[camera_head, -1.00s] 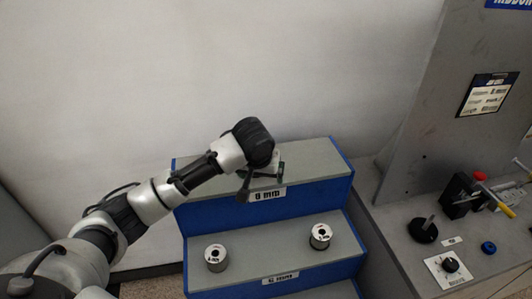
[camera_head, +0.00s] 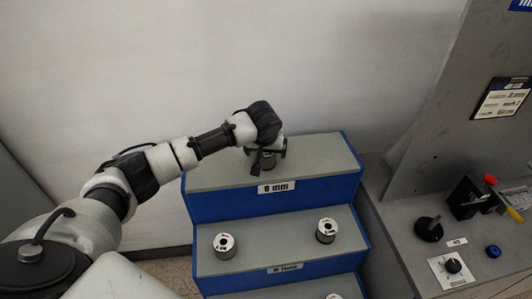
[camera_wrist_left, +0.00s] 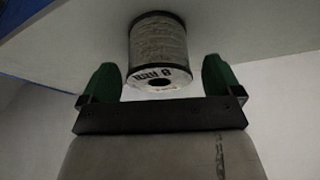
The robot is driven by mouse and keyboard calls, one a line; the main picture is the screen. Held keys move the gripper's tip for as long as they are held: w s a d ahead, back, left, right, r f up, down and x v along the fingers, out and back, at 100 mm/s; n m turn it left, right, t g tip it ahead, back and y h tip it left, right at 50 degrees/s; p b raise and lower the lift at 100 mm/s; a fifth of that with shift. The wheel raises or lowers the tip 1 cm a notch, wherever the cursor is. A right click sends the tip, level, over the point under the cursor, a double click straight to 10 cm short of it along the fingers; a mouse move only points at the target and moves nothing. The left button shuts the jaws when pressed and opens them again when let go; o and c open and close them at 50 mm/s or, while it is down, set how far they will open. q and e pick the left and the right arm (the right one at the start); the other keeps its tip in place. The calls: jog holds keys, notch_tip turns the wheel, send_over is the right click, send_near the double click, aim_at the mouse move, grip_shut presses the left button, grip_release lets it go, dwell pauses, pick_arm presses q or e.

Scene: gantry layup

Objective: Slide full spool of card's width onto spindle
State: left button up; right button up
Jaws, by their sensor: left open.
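A spool (camera_wrist_left: 158,48) with a grey wound body and a white printed end face shows between the fingers in the left wrist view. My left gripper (camera_wrist_left: 162,78) is open, its two green fingers on either side of the spool and apart from it. In the head view my left gripper (camera_head: 266,152) is over the top step, labelled "8 mm", and largely hides that spool. Two other spools stand on the middle step, one at the left (camera_head: 224,246) and one at the right (camera_head: 327,231). I see no spindle that I can make out. My right gripper is not in view.
The blue stepped rack (camera_head: 275,206) has grey treads. Part of another spool (camera_head: 334,296) shows on the lowest step. To the right, a grey machine bench (camera_head: 405,245) carries a black knob (camera_head: 428,229), a dial plate (camera_head: 451,269) and a red-and-yellow-handled device (camera_head: 488,195).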

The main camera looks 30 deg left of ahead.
pick_arm(q)
jog(key=shift+x, duration=1.2)
jog(key=shift+r, duration=0.1)
jog(key=c, duration=1.2)
jog(key=shift+c, duration=0.2)
jog(key=shift+r, duration=0.1)
